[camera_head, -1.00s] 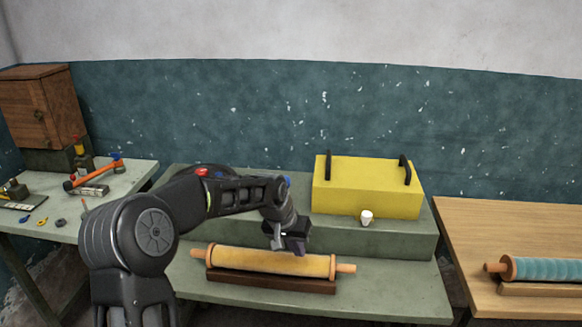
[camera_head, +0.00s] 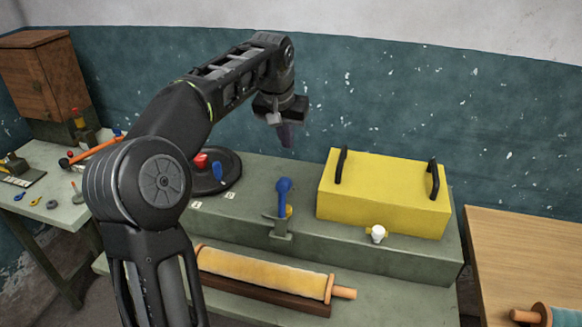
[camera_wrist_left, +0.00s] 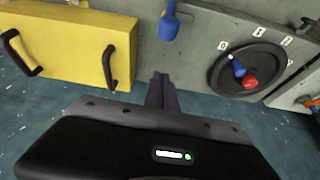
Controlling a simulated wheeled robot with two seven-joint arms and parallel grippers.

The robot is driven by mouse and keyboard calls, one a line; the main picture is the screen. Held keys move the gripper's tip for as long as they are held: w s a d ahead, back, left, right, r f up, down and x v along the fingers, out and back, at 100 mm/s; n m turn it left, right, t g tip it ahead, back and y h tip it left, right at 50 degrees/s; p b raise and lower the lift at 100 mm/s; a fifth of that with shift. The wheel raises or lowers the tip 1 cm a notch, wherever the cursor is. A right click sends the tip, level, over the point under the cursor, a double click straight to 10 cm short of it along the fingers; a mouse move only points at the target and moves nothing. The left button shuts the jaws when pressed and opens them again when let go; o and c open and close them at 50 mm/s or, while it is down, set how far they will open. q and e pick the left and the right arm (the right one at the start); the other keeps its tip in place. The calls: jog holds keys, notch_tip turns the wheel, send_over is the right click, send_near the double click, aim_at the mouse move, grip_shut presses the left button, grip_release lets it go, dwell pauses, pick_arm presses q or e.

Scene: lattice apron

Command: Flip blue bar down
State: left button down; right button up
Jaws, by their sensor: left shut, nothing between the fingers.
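A blue-handled bar (camera_head: 283,190) stands upright in a bracket on the front of the grey-green raised step. It also shows in the left wrist view (camera_wrist_left: 168,26) at the top middle. My left gripper (camera_head: 287,137) is shut and empty, with its fingers pointing down, and appears above and behind the bar, apart from it. In the left wrist view its closed fingertips (camera_wrist_left: 161,77) sit just below the bar's end in the picture. My right gripper is not in view.
A yellow box (camera_head: 385,195) with two black handles stands right of the bar. A black round dial (camera_head: 232,172) with a red knob and a blue pointer lies left. A rolling pin (camera_head: 262,268) rests below in front. A wooden cabinet (camera_head: 35,85) stands far left.

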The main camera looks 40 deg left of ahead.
pick_arm(q)
jog(key=shift+f, duration=0.1)
notch_tip(320, 180, down, 9)
jog(key=p, duration=0.2)
jog(key=shift+s+f, duration=0.2)
dwell(0.4)
jog(key=shift+d, duration=0.1)
